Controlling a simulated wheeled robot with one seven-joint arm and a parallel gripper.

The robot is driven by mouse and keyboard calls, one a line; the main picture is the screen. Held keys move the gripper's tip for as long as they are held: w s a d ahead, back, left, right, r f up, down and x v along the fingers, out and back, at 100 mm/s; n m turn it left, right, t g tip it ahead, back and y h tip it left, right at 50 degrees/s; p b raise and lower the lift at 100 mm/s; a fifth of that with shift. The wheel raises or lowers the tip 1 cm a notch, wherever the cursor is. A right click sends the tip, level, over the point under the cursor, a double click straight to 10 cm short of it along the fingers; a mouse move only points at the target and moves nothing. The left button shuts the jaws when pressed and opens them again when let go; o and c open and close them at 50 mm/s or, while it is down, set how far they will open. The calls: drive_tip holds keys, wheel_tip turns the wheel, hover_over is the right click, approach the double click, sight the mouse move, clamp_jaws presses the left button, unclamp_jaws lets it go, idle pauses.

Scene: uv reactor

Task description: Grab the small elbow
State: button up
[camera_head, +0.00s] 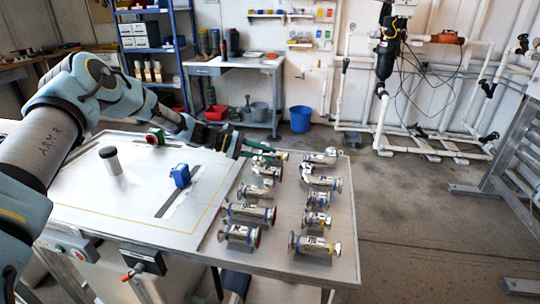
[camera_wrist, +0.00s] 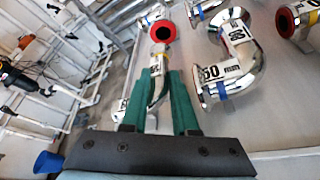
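In the wrist view, a small chrome elbow (camera_wrist: 162,34) with a red-lined open end lies beneath and between the green fingers of my gripper (camera_wrist: 161,74). The fingers stand apart on either side of its body, and I see no firm contact. Part of the elbow is hidden by the fingers. A larger chrome elbow (camera_wrist: 246,68) with a "60" label and blue band lies to the right. In the head view, my gripper (camera_head: 268,153) is over the far left of the rows of fittings, where the fitting beneath is hard to make out.
Several chrome fittings, including a front one (camera_head: 313,246), lie in two rows on the table's right part. A blue bucket (camera_head: 300,119) stands on the floor behind.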

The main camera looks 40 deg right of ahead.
clamp_jaws()
drive_tip(key=shift+r, duration=0.15)
